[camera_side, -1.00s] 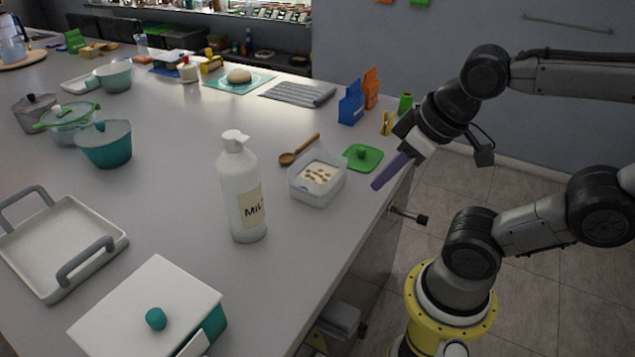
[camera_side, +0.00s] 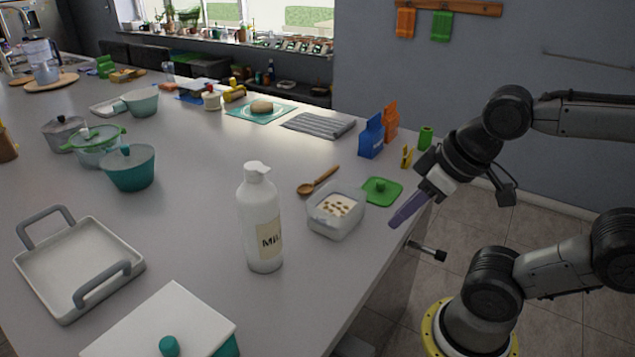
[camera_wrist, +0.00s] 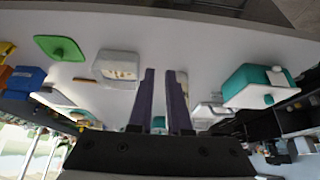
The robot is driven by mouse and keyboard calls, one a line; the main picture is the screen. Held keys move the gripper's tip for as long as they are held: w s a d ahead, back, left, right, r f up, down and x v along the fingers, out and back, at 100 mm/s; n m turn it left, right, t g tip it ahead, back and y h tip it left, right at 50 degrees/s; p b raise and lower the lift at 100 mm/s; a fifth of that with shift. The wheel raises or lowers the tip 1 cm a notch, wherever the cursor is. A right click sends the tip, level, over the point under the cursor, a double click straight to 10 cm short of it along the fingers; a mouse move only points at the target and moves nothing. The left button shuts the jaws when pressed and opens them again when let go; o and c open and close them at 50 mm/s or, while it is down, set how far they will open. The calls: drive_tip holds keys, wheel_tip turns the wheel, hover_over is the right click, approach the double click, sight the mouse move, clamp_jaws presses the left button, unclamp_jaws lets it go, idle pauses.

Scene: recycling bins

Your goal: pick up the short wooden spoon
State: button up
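The short wooden spoon (camera_side: 318,182) lies on the counter in the side view, its bowl towards the left and its handle pointing up and right. It is just behind the clear container of food (camera_side: 336,212). A small brown strip beside the container in the wrist view (camera_wrist: 84,81) looks like part of it. My gripper (camera_side: 394,222) is near the counter's right edge, right of the container and apart from the spoon. Its two purple fingers (camera_wrist: 163,72) have a gap between them in the wrist view, with nothing held.
A white milk bottle (camera_side: 260,222) stands left of the container. A green lid (camera_side: 381,190) lies right of the spoon. Blue (camera_side: 372,137) and orange (camera_side: 391,122) packages stand behind it. A white tray (camera_side: 75,262) and a teal pot (camera_side: 130,168) are further left.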

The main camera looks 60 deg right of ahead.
drive_tip(key=o, duration=0.5)
